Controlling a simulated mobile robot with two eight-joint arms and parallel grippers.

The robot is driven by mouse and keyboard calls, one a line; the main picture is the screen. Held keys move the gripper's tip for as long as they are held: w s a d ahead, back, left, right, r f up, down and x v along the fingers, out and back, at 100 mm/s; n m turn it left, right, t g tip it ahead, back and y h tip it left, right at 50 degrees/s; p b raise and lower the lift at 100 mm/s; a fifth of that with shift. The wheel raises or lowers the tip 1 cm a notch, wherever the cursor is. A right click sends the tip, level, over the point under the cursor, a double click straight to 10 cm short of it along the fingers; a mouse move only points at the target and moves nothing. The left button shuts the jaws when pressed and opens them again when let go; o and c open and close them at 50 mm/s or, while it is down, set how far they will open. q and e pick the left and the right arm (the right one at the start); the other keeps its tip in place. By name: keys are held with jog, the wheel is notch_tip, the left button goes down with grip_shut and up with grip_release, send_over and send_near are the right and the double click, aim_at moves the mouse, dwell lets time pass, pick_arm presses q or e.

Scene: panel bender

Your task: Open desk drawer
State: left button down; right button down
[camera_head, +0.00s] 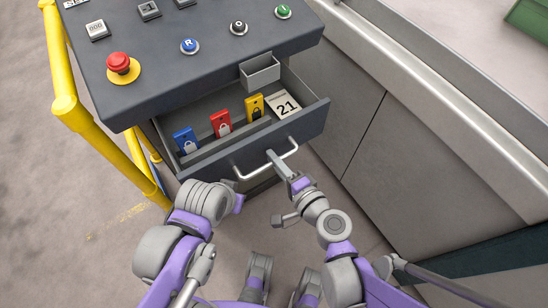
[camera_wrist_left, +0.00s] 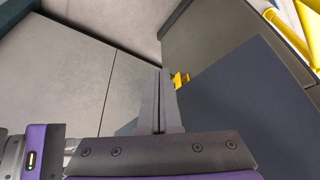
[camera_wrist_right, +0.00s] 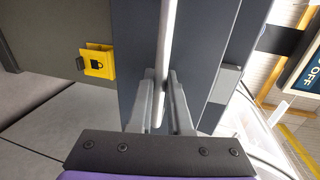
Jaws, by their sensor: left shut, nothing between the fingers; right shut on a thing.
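The desk drawer (camera_head: 250,145) is pulled out from under the dark control desk, and its inside shows. Blue, red and yellow lock-marked blocks and a card marked 21 lie in it. The drawer's pale bar handle (camera_head: 267,163) runs along its front. My right gripper (camera_head: 275,158) is shut on the handle near its right part. In the right wrist view its fingers (camera_wrist_right: 160,100) close around the bar handle (camera_wrist_right: 166,40). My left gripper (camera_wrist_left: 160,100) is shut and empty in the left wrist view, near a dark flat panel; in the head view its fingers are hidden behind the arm.
The control desk (camera_head: 200,65) has a red stop button (camera_head: 122,66) and several other buttons on top. A yellow rail (camera_head: 75,105) stands at left. A grey cabinet (camera_head: 400,130) closes off the right. Some bare floor (camera_head: 30,180) shows at left.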

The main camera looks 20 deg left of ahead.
jog(key=c, duration=0.8)
grip_release()
jog(key=shift+c, duration=0.2)
jog(key=p+v, duration=0.2)
jog(key=v, duration=0.9)
